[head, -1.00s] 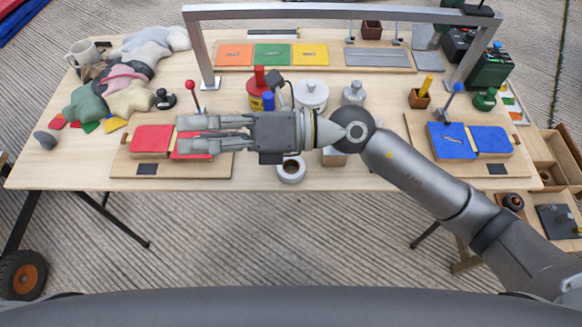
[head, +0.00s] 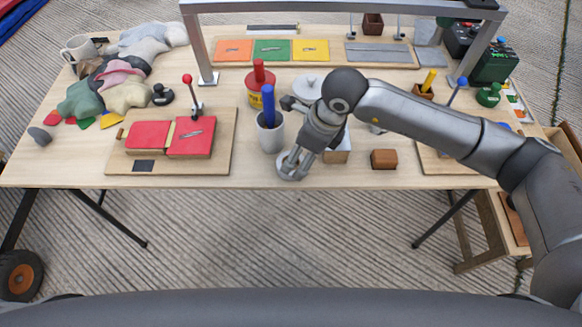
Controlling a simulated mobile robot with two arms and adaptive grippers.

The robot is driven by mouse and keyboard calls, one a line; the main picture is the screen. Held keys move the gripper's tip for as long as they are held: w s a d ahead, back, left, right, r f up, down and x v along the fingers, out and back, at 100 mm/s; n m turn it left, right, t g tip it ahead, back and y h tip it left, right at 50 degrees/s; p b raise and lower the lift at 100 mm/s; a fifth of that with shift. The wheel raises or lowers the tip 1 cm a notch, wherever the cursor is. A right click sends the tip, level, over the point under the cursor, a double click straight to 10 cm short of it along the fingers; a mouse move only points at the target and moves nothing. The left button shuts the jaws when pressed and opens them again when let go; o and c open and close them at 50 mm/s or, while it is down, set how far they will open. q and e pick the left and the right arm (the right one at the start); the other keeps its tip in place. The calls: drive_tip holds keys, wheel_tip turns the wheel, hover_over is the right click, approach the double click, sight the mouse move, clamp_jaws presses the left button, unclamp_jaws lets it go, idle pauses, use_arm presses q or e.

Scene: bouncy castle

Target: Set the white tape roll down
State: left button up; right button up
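The white tape roll (head: 284,176) is at the front edge of the table, low in the middle of the head view. My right gripper (head: 293,165) reaches down to it from the upper right. Its two fingers show apart over the roll and cover much of it. I cannot tell whether they close on its wall or stand loosely around it, nor whether the roll touches the table. My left gripper is not in view.
A grey cup (head: 270,138) with a blue marker stands just left of my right gripper. A brown block (head: 384,159) lies to the right. A red case (head: 150,136) rests on a wooden board at left. A metal frame (head: 330,8) spans the table.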

drive_tip(key=b+x, duration=0.2)
drive_tip(key=x, duration=0.4)
drive_tip(key=shift+w+a+f, duration=0.1)
drive_tip(key=shift+w+a, duration=0.1)
drive_tip(key=c, duration=1.2)
drive_tip(key=shift+r, duration=0.2)
